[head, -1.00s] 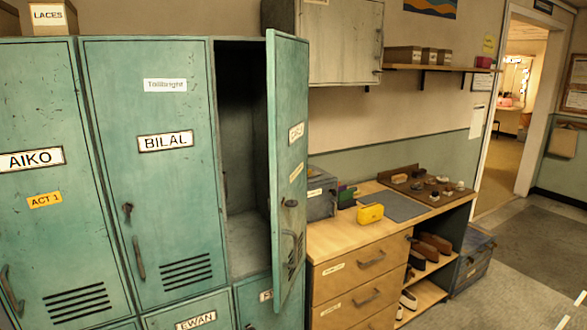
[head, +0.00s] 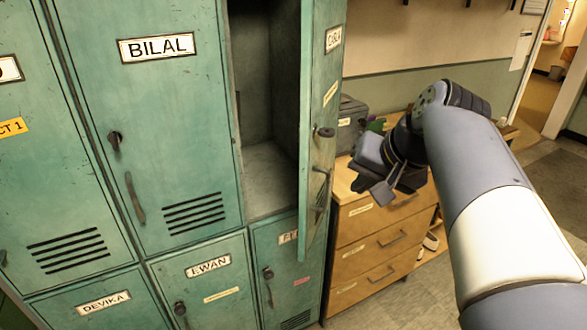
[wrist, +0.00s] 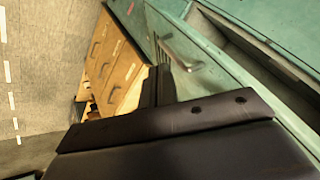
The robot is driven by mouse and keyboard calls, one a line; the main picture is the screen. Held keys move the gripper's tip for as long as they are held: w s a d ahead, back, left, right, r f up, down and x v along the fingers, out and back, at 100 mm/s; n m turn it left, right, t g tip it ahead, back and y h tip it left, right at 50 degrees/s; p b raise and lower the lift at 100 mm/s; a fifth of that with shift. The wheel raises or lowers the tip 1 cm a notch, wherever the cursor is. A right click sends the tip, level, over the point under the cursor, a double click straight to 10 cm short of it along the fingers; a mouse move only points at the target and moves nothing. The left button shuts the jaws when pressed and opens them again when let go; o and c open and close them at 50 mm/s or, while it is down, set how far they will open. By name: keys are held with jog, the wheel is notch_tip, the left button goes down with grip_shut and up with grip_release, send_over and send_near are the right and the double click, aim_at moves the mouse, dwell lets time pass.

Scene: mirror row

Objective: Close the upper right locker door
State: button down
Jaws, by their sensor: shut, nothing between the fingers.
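The upper right locker door (head: 318,110) is teal and stands swung open toward me, with its outer face turned right. It has a nameplate, a yellowish label, a dark latch knob and a bar handle (head: 322,188). The locker's dark inside (head: 268,110) shows left of the door and looks empty. My gripper (head: 374,182) is shut and empty, just right of the door's outer face near handle height. In the wrist view the door (wrist: 205,85) and its handle (wrist: 180,50) lie beyond the dark gripper body. Whether gripper and door touch, I cannot tell.
A wooden drawer unit (head: 365,250) stands right of the door, behind my gripper. Open floor (head: 440,290) lies to the right.

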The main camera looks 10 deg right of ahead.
aim_at(326, 191)
jog(key=w+a+f, duration=0.1)
jog(key=w+f, duration=0.1)
jog(key=w+a+f, duration=0.1)
jog(key=w+f, duration=0.1)
jog(key=w, duration=0.1)
jog(key=w+a+f+p, duration=0.1)
jog(key=w+a+f, duration=0.1)
jog(key=f, duration=0.1)
jog(key=shift+w+a, duration=0.1)
jog(key=shift+w, duration=0.3)
jog(key=shift+w+a, duration=0.4)
jog(key=shift+a, duration=0.25)
